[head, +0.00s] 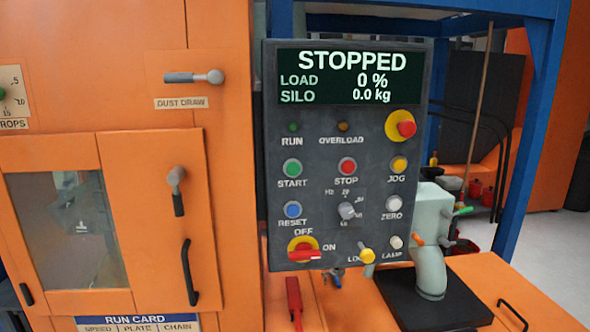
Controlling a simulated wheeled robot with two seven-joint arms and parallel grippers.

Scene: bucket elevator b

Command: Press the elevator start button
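The green START button (292,168) is on the left side of the grey control panel (330,235), in the row with the red STOP button (347,166) and the yellow JOG button (399,164). The display (350,77) reads STOPPED, load 0 %, silo 0.0 kg. The green RUN lamp (293,127) above START looks dark. The red and yellow rotary switch (305,250) between OFF and ON has its red handle lying roughly level. Neither gripper is in the head view.
A red mushroom knob on a yellow base (401,125) is at the panel's upper right. An orange cabinet (130,70) with a windowed door (72,220) stands left. A grey pipe elbow (431,272) stands on a black plate at the lower right. Space before the panel looks clear.

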